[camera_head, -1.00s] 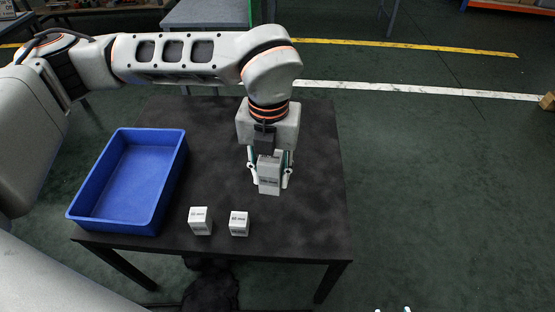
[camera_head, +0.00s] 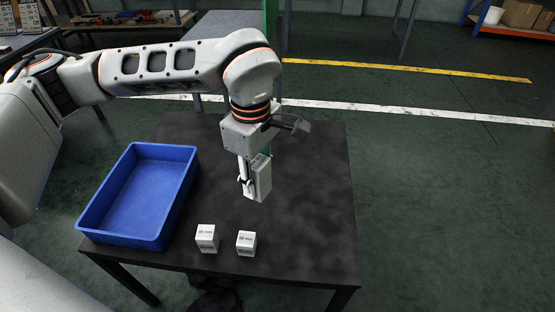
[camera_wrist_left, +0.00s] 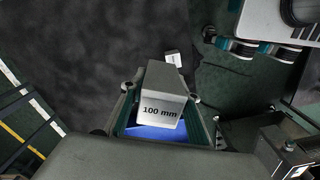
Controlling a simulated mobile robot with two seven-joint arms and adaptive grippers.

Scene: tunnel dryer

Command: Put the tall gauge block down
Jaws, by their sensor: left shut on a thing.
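The tall gauge block (camera_head: 260,181) is a grey upright bar, held in my left gripper (camera_head: 256,174) over the middle of the black table (camera_head: 310,205). In the left wrist view the block (camera_wrist_left: 164,94) shows its end marked "100 mm". My left gripper (camera_wrist_left: 148,107) is shut on it, one finger on each side. I cannot tell whether its lower end touches the table. My right gripper is not in view.
Two small white blocks, one left (camera_head: 207,238) and one right (camera_head: 246,243), stand near the table's front edge. A blue bin (camera_head: 190,176) is on the table's left side. The table's right side is clear.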

